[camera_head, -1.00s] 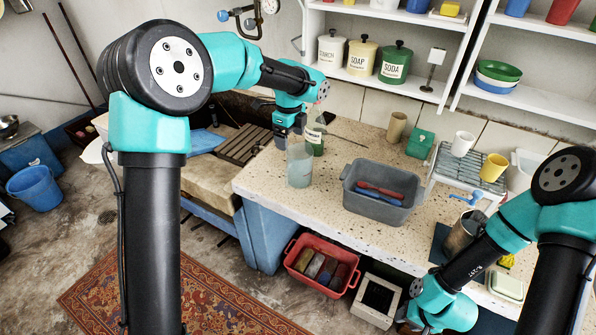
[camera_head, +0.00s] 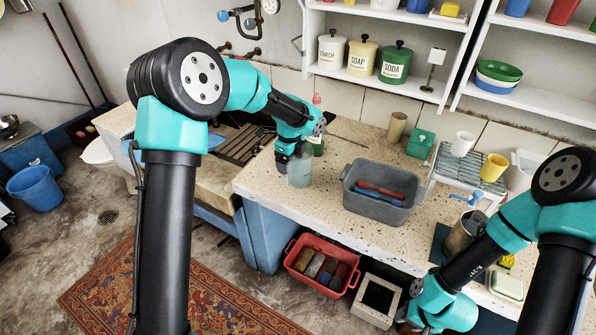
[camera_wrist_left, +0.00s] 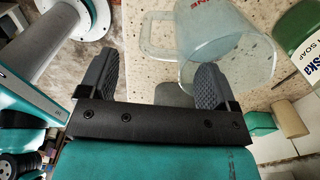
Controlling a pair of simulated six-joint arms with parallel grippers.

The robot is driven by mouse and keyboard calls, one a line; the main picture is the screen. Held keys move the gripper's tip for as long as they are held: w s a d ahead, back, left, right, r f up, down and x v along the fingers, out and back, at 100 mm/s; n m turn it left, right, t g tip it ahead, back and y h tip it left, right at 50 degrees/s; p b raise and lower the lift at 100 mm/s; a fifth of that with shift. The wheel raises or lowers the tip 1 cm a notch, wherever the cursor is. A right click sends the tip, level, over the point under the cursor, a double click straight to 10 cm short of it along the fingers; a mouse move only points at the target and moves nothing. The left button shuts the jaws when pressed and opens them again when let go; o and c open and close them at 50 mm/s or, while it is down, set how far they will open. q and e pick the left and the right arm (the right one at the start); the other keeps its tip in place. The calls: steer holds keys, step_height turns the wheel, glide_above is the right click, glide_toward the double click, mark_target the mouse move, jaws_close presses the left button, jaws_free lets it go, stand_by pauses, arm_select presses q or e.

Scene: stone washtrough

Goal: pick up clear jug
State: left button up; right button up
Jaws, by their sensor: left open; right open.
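The clear jug (camera_head: 299,172) stands upright on the speckled counter near its left end. In the left wrist view the jug (camera_wrist_left: 228,45) fills the upper middle, with its handle (camera_wrist_left: 153,33) on the left. My left gripper (camera_head: 287,152) is at the jug's upper left side in the head view. In the left wrist view the gripper (camera_wrist_left: 153,75) is open, its fingers spread and nothing held between them. The right finger overlaps the jug's lower edge in the picture; I cannot tell if they touch.
A green bottle (camera_wrist_left: 302,30) with a soap label stands close behind the jug. A grey basin (camera_head: 376,205) with red and blue things sits to the right on the counter. The sink (camera_head: 238,145) with a wooden washboard lies left. The counter's front edge is near.

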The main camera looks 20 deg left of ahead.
mark_target(297, 170)
arm_select(q)
steer(key=shift+w+a+f, duration=0.1)
steer(key=shift+a+f, duration=0.05)
steer(key=shift+f, duration=1.15)
steer(key=shift+a+f, duration=0.1)
steer(key=shift+f, duration=1.2)
steer(key=shift+c, duration=0.3)
steer(key=c, duration=1.4)
